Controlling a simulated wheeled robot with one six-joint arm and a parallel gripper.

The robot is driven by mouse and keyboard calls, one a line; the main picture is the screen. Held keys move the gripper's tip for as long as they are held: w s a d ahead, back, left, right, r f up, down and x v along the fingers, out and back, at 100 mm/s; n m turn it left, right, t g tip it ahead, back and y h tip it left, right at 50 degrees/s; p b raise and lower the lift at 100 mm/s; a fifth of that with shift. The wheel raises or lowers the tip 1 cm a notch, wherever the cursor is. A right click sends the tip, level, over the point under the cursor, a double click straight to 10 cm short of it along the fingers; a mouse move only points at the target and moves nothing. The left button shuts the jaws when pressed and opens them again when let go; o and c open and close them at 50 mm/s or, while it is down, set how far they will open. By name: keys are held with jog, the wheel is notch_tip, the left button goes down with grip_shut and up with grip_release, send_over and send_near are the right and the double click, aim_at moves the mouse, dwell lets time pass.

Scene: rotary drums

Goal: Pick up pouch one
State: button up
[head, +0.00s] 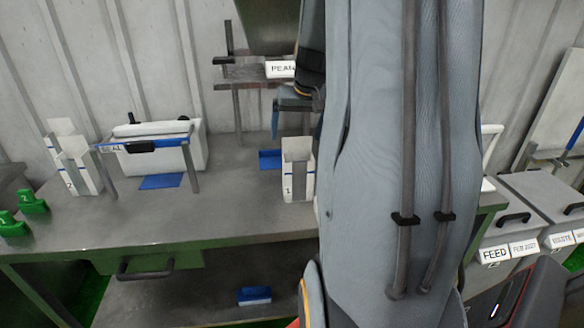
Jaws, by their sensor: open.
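A white upright pouch marked with what looks like a 1 (298,172) stands on the grey worktable, just left of my arm. Its top looks open, and my arm is close to its right edge in the picture. My gripper (296,118) shows partly above the pouch, pointing down, with a gap between it and the pouch. One finger shows on its left; the other is mostly hidden by my arm. It is open, and I see nothing between the fingers. A similar white pouch marked 2 (80,172) stands at the table's left.
A white sealer (165,145) with a raised bar stands on the worktable (225,215). Green clips (33,201) lie at the left edge. A shelf labelled PEAN (250,73) is behind. Lidded grey bins marked FEED (495,255) are at right. My arm hides the table's right part.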

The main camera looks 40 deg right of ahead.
aim_at(295, 141)
jog(key=shift+p+x, duration=0.7)
jog(key=shift+x, duration=1.55)
jog(key=shift+s+d, duration=0.1)
jog(key=c, duration=2)
